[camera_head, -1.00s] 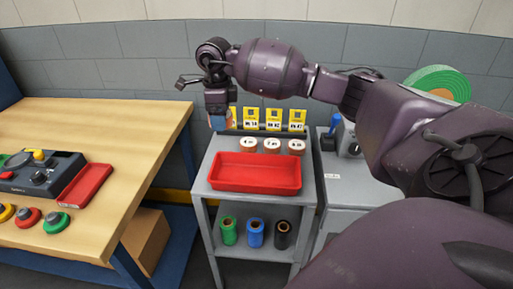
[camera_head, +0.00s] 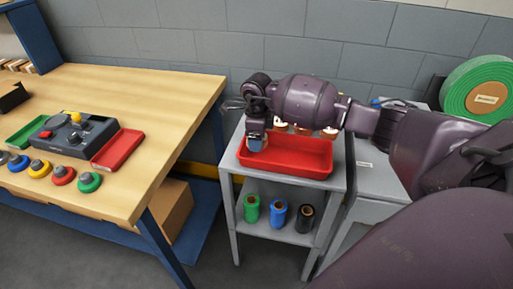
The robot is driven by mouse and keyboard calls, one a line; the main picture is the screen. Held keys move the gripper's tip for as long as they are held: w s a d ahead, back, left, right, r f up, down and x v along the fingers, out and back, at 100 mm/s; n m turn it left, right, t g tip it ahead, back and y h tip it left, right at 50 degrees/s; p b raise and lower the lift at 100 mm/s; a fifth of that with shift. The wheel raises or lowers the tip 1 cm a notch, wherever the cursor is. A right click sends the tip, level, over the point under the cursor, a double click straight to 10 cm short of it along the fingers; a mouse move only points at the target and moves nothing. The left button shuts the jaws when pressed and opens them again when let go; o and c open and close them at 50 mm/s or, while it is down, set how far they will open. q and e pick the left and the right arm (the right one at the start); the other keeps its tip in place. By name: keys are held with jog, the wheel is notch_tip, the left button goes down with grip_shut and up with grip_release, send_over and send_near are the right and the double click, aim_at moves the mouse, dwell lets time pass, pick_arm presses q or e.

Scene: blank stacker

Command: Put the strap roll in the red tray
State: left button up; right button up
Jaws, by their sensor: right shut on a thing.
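My right gripper (camera_head: 256,128) points down over the left end of the red tray (camera_head: 314,172) on the grey cart. It is shut on the strap roll (camera_head: 256,146), a small tan and bluish piece mostly hidden by the fingers. The roll is at the tray's left part; whether it touches the floor of the tray I cannot tell. The visible part of the tray is empty. My left gripper is not in view.
Small pale-topped rolls (camera_head: 330,132) stand behind the tray, partly hidden by my right arm. Green, blue and black rolls (camera_head: 278,216) stand on the lower shelf. A workbench (camera_head: 160,100) with another red tray (camera_head: 118,148) is left. A large green roll (camera_head: 460,90) is right.

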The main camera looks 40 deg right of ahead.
aim_at(257, 154)
jog(key=shift+f, duration=2.15)
jog(key=shift+f+b, duration=0.1)
jog(key=shift+b, duration=0.2)
jog(key=shift+f, duration=0.1)
jog(key=o, duration=1)
notch_tip(257, 154, up, 12)
jog(key=shift+r+p, duration=0.25)
jog(key=shift+p, duration=0.4)
